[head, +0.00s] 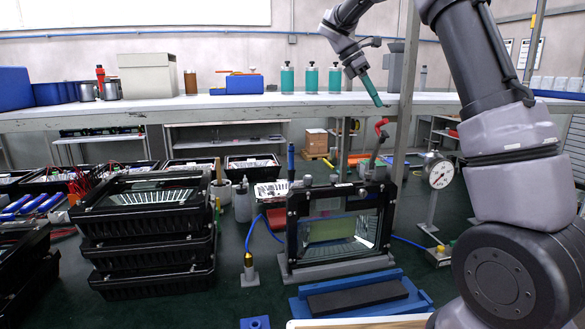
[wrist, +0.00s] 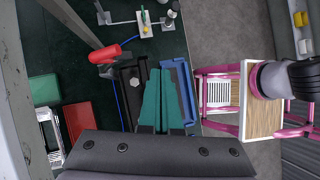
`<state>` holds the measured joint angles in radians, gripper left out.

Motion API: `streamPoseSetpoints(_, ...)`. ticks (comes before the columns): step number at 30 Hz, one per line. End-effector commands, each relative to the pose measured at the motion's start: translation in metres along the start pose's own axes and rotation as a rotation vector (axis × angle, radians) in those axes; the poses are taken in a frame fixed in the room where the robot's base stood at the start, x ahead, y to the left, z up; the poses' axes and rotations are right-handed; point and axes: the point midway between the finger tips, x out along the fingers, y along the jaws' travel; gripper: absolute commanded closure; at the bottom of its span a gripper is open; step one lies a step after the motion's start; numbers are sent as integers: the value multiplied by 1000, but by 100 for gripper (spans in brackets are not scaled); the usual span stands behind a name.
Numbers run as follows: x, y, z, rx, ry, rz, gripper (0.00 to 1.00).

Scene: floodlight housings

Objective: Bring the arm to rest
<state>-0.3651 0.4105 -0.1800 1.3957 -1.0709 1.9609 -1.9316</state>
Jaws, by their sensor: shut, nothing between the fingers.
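My gripper (head: 376,98) is raised above the workbench at upper centre right in the head view, its teal fingers together and pointing down. It holds nothing. The fingers (wrist: 161,100) also show in the wrist view, close together. My arm bends from the right side up out of the picture and back down to the gripper. Below the fingertips, a red-handled clamp (head: 381,128) stands by a black floodlight housing (head: 292,235) held upright in a grey fixture. The fingertips look apart from the clamp, though the exact gap cannot be told.
Stacked black housings (head: 150,252) stand at left. A dial gauge (head: 440,174) stands right of the fixture, and a blue cradle (head: 419,298) lies in front. Teal bottles (head: 311,78) line the back shelf. A pink-framed stand (wrist: 215,72) shows right in the wrist view.

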Motion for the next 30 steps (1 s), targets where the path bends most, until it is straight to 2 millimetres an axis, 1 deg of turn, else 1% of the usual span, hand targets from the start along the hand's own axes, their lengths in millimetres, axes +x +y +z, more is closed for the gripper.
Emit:
streamPoseSetpoints(1,-1,-20,13,83,58,20,100)
streamPoseSetpoints(4,0,-54,27,265,175,54,100)
streamPoseSetpoints(7,1,-89,34,456,299,74,100)
streamPoseSetpoints(10,3,-126,37,654,427,80,100)
streamPoseSetpoints(13,6,-161,34,859,559,72,100)
streamPoseSetpoints(18,14,-219,22,1218,793,15,100)
streamPoseSetpoints(21,21,-247,12,1422,927,-38,100)
streamPoseSetpoints(24,29,-269,2,1599,1044,-101,100)
streamPoseSetpoints(27,35,-283,-6,1728,1132,-156,100)
streamPoseSetpoints(30,40,-291,-10,1805,1182,-194,100)
